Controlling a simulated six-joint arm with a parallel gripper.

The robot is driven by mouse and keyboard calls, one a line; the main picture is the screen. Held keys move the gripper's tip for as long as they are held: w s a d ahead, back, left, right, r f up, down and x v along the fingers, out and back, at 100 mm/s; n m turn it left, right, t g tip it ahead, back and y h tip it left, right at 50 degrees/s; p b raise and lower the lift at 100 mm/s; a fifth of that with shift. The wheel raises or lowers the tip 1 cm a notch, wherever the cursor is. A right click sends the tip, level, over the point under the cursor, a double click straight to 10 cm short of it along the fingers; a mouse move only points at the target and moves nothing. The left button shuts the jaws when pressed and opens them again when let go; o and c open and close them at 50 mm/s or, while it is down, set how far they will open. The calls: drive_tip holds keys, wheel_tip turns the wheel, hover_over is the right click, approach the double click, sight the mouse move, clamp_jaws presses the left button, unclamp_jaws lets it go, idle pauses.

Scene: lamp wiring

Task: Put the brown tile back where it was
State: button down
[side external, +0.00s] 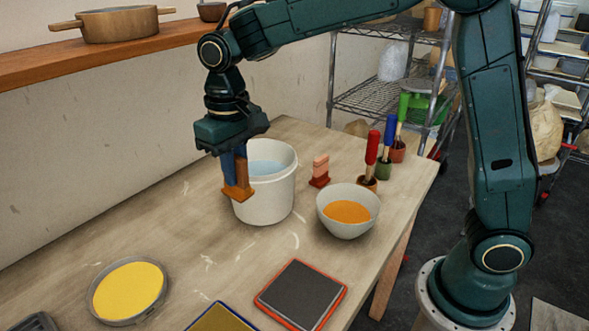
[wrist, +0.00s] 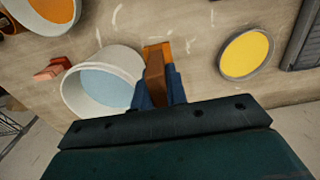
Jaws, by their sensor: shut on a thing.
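My gripper (side external: 235,165) points down beside the white bucket (side external: 268,200). It is shut on the brown tile (side external: 238,190), an upright brown block with a wider orange-brown foot. In the side external view the tile overlaps the bucket's left wall. I cannot tell whether they touch, but the tile looks held above the table. In the wrist view the brown tile (wrist: 155,75) shows between the blue fingers (wrist: 160,88), just right of the bucket (wrist: 98,83). The fingers hide part of the tile.
Pale blue liquid fills the bucket. A pink-and-red block (side external: 319,170), a bowl of orange (side external: 347,212) and pots with coloured handles (side external: 371,155) stand right. A yellow dish (side external: 128,290), a red-rimmed dark tray (side external: 300,293) and a blue-rimmed tray (side external: 222,318) lie in front.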

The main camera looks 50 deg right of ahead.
wheel_tip(320, 180, down, 11)
idle(0.3)
drive_tip(key=shift+f, duration=0.15)
drive_tip(key=shift+f, duration=2.1)
drive_tip(key=shift+f, duration=0.15)
drive_tip(key=c, duration=1.4)
unclamp_jaws()
wheel_tip(320, 180, up, 12)
drive_tip(key=shift+r, duration=0.2)
